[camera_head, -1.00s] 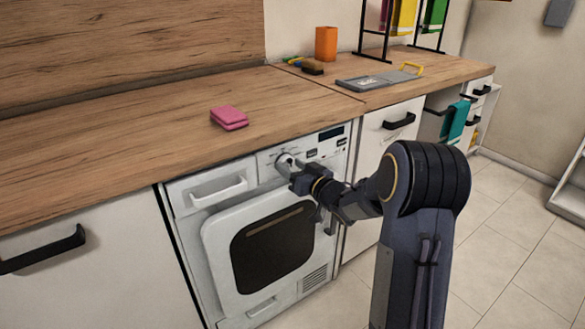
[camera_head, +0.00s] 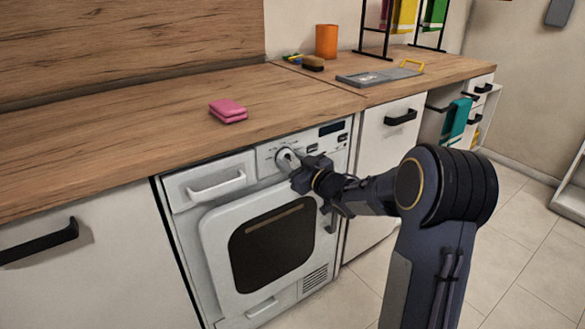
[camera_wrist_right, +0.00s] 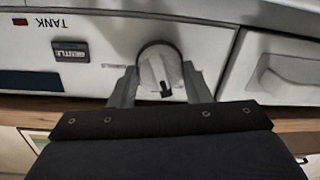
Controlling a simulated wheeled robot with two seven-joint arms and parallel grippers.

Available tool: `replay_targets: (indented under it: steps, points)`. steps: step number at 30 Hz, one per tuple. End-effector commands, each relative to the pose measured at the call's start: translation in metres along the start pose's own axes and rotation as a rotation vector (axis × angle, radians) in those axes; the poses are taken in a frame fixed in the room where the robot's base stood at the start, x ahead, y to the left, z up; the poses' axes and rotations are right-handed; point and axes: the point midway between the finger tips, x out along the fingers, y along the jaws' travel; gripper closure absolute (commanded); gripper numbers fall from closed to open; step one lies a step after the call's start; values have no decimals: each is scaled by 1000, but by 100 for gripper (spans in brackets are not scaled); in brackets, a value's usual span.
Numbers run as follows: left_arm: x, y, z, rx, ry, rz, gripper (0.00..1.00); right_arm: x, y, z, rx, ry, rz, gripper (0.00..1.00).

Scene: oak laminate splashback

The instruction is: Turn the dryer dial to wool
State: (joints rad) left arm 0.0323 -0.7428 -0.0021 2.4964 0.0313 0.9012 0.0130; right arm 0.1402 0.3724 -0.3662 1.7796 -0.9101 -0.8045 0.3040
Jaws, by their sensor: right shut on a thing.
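The white dryer (camera_head: 213,240) stands under the counter. Its round dial (camera_wrist_right: 158,66) shows in the wrist view, pale grey with a raised grip bar and a dark mark near the bar's end at the bottom of the picture. In the head view the dial (camera_head: 283,156) is partly covered by my right gripper (camera_head: 291,161). The right gripper's fingers (camera_wrist_right: 160,78) are on either side of the dial and closed on it. The programme marks around the dial are too small to read, so I cannot tell which one it points at. My left gripper is not in view.
The dryer's drawer handle (camera_head: 217,188) is left of the dial, its display (camera_head: 331,129) and buttons to the right.

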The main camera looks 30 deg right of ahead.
Motion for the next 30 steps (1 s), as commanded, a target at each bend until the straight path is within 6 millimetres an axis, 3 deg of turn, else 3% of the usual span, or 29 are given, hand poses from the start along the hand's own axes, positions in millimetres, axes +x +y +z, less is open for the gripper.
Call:
replay_targets:
  steps: [18, 30]
  points:
    - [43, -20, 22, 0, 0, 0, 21, 0, -2, 3, -587, -35, 7, 79]
    - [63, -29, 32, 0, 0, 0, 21, 0, -2, 2, -890, -54, 10, 79]
